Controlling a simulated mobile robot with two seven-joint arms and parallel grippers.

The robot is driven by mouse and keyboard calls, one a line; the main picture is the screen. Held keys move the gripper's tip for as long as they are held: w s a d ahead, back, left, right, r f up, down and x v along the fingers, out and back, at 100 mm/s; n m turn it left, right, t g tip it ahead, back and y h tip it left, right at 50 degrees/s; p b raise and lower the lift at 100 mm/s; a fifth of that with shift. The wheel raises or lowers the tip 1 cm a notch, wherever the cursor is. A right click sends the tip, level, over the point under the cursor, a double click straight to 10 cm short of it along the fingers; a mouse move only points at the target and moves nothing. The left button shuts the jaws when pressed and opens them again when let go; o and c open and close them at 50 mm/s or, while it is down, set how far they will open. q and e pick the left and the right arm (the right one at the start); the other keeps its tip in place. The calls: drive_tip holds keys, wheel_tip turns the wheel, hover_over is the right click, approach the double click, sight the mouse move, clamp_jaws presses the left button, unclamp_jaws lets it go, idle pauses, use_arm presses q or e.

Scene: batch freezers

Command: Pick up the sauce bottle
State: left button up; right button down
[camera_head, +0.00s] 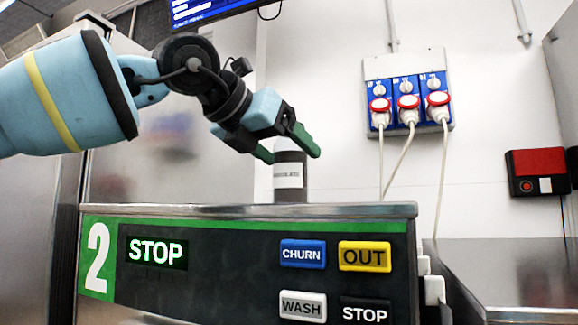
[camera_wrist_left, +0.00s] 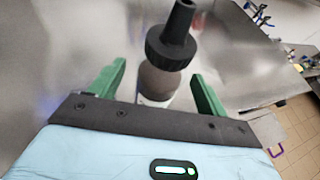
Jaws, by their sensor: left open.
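The sauce bottle (camera_head: 290,176) stands upright on top of the batch freezer, dark brown with a white label. In the left wrist view the bottle (camera_wrist_left: 170,45) shows its black cap and nozzle, with the body below partly hidden by the gripper. My left gripper (camera_head: 292,157) is open, its green fingers reaching over the upper part of the bottle in the head view. In the left wrist view its fingers (camera_wrist_left: 158,80) stand on either side of the bottle, with a gap on each side. My right gripper is in neither view.
A blue socket box (camera_head: 408,92) with three red-and-white plugs and hanging cables is on the wall. A red and black box (camera_head: 538,172) is at the right.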

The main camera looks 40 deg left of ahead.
sight(296, 162)
use_arm(q)
drive_tip(key=x, duration=0.3)
drive_tip(key=shift+w+f, duration=0.3)
drive_tip(key=shift+s, duration=0.1)
drive_tip(key=c, duration=1.1)
